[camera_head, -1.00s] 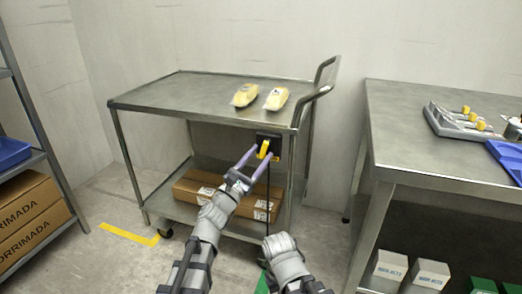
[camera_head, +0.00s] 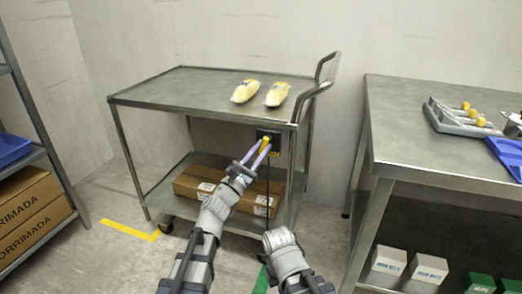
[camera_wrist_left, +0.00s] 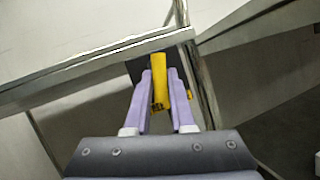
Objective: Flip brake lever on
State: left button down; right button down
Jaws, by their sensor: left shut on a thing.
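The yellow brake lever (camera_head: 266,142) sits on a dark plate (camera_head: 272,138) under the top of the steel cart (camera_head: 180,91), near its right leg. My left gripper (camera_head: 265,148) reaches it from below, its lilac fingers shut on the lever. In the left wrist view, the lever (camera_wrist_left: 159,74) stands between the two fingertips (camera_wrist_left: 160,88). A yellow label with dark print shows low between the fingers. The fingers hide part of the lever and plate. Of my right arm only a grey wrist part shows at the bottom; its fingers do not show.
Two yellow-and-white packs (camera_head: 245,91) lie on the cart's top. A cardboard box (camera_head: 190,184) rests on its lower shelf. A steel table (camera_head: 430,150) stands at right with a grey tray (camera_head: 455,122) and a blue tray (camera_head: 507,157). A shelf with cartons (camera_head: 30,205) stands at left.

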pick_arm(q)
jog(key=m+g+p, duration=0.2)
jog(key=m, duration=0.1)
jog(key=m+g+h+p, duration=0.1)
jog(key=m, duration=0.1)
jog(key=shift+w+a+r, duration=0.1)
jog(key=shift+a+r, duration=0.15)
jog(key=shift+a, duration=0.15)
jog(key=c, duration=0.8)
grip_release()
jog(key=shift+o, duration=0.2)
jog(key=b+v, duration=0.1)
jog(key=v, duration=0.6)
jog(key=shift+s+a+b, duration=0.25)
jog(key=shift+b, duration=0.1)
